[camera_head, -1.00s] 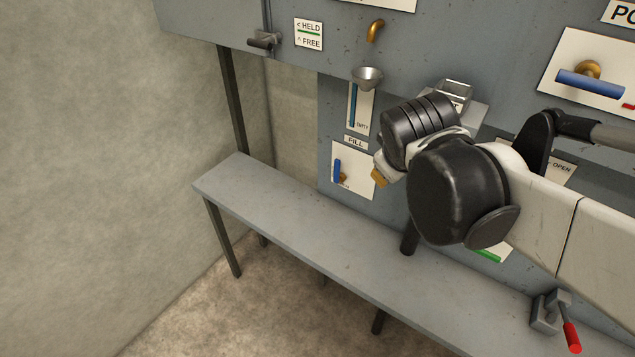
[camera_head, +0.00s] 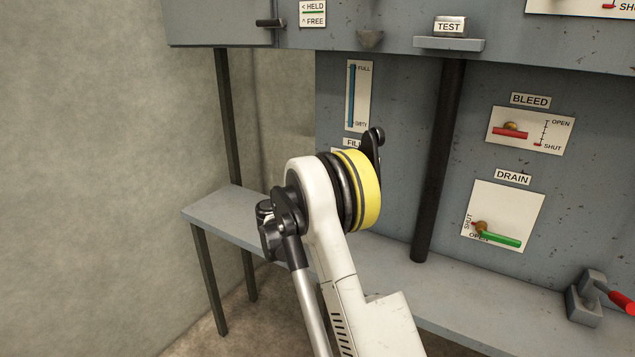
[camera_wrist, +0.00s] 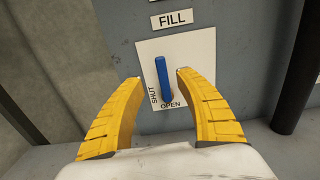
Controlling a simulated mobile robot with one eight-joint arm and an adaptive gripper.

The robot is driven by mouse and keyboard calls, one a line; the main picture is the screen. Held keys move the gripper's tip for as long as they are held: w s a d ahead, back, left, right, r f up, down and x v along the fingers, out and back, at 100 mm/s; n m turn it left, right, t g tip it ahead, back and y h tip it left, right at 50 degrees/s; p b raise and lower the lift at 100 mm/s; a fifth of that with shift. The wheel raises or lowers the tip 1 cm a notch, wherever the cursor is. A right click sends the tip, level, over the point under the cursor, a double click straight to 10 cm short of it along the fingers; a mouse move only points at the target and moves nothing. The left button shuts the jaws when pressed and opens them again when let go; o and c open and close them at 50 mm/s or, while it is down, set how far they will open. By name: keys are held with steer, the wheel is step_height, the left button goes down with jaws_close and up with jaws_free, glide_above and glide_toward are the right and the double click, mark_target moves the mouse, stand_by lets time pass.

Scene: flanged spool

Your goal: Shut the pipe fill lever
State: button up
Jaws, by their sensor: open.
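The blue fill lever (camera_wrist: 161,75) shows in the wrist view on a white plate (camera_wrist: 205,48) under a FILL label. It looks nearly upright in the picture. Its lower end is beside the word OPEN, and SHUT is written to its left. My gripper (camera_wrist: 160,76) is open, its yellow fingers on either side of the lever, with gaps visible on both sides. I cannot tell how far the fingertips are from the plate. In the head view my arm hides the lever and gripper, and only part of the FILL label (camera_head: 351,142) shows.
A grey bench (camera_head: 212,216) runs below the panel. A dark vertical pipe (camera_head: 437,160) stands right of the fill plate. Further right are the red bleed lever (camera_head: 511,134), the green drain lever (camera_head: 500,238) and a red-handled clamp (camera_head: 590,295).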

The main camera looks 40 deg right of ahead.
steer(key=b+x, duration=0.2)
steer(key=x, duration=0.9)
steer(key=shift+s+r, duration=0.1)
steer(key=shift+a, duration=0.1)
steer(key=shift+c, duration=0.2)
jaws_close()
